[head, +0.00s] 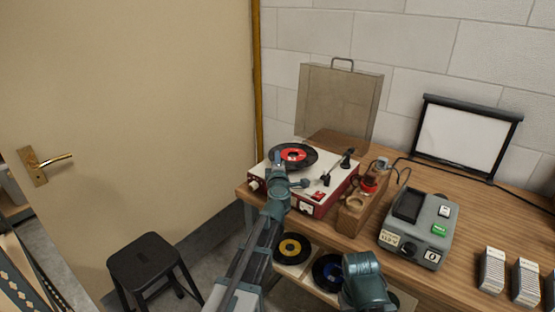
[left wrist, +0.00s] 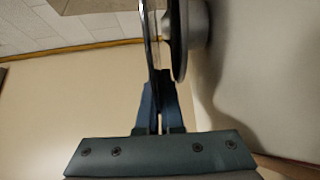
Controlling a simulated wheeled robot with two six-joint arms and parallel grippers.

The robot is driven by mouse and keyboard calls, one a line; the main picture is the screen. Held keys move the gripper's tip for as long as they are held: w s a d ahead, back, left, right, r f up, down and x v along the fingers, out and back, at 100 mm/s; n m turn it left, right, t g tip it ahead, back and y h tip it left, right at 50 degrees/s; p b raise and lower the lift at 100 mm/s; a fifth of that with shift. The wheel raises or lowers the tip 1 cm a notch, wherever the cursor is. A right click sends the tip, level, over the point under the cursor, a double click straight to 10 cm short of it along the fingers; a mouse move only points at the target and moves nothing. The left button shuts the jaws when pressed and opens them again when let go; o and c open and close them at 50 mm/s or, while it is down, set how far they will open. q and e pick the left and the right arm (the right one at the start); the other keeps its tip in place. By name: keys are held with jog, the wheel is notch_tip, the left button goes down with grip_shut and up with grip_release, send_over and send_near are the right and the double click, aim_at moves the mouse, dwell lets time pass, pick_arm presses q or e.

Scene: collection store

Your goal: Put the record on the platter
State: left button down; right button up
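A black record with a red label (head: 294,155) is over the platter of the red and white record player (head: 318,206). My left gripper (head: 278,158) is at the record's near left edge with its fingers closed on the rim. In the left wrist view the record's thin edge (left wrist: 149,40) runs down between the fingertips (left wrist: 161,95). A dark disc on a grey round base, seemingly the platter (left wrist: 178,40), lies parallel beside it with a narrow gap. The head view does not show this gap. Of my right arm only a teal part shows at the bottom; its fingers are hidden.
The clear lid (head: 338,105) stands open behind. The tonearm (head: 340,167) is at the player's right. A wooden holder (head: 351,217) and grey device (head: 418,230) stand to the right. Two more records (head: 291,248) lie on a lower shelf. A black stool (head: 150,262) stands left.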

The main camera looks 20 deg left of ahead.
pick_arm(q)
jog(key=shift+a, duration=0.1)
dwell(0.7)
jog(key=c, duration=1)
grip_release()
jog(key=shift+s, duration=0.1)
